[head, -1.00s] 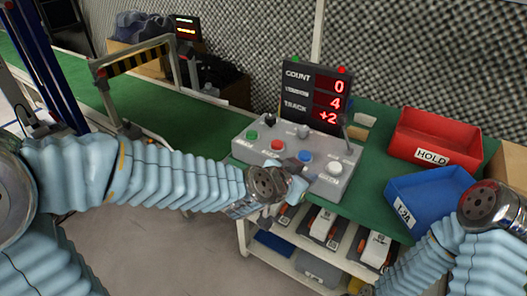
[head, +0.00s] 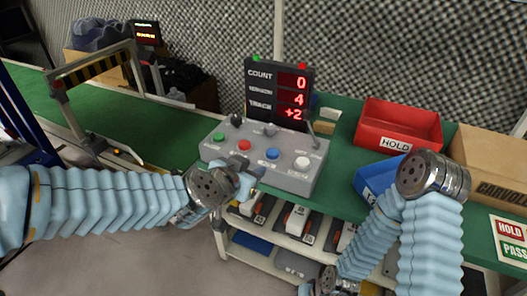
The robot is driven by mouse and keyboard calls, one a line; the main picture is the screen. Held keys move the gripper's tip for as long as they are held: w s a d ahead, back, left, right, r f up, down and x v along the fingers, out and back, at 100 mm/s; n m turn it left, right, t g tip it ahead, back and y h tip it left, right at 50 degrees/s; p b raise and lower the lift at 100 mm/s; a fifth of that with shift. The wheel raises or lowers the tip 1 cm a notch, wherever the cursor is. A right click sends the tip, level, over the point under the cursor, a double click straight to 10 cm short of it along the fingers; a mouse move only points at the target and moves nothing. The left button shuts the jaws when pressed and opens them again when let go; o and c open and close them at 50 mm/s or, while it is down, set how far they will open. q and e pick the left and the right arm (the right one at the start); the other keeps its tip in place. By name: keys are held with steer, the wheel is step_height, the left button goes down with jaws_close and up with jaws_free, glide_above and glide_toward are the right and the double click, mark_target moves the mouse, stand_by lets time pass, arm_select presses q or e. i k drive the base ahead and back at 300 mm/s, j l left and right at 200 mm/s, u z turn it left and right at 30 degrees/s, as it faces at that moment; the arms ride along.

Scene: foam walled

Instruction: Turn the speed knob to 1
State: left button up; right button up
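The grey control box (head: 262,160) stands on the green bench. A black knob or stick top (head: 237,119) is at its back left, and a grey knob (head: 270,130) is at its back middle. Their labels are too small to read, so I cannot tell which is the speed knob or its setting. My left gripper (head: 246,181) is at the box's front edge, below the red and blue buttons; contact and finger opening are unclear. My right gripper (head: 312,287) is low at the bottom edge, partly hidden, its fingers unclear.
The box carries green, red, blue (head: 273,154) and white buttons and a lever (head: 312,127) at right. The display (head: 279,90) behind reads 0, 4, +2. Red HOLD bin (head: 398,125), blue bin (head: 372,180) and cardboard box (head: 490,165) stand right. A shelf with devices is below.

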mark_target(236, 120)
steer(key=i+j+z, duration=0.1)
steer(key=j+z, duration=0.2)
steer(key=z, duration=0.15)
steer(key=j+z, duration=0.6)
steer(key=z, duration=0.25)
steer(key=i, duration=0.05)
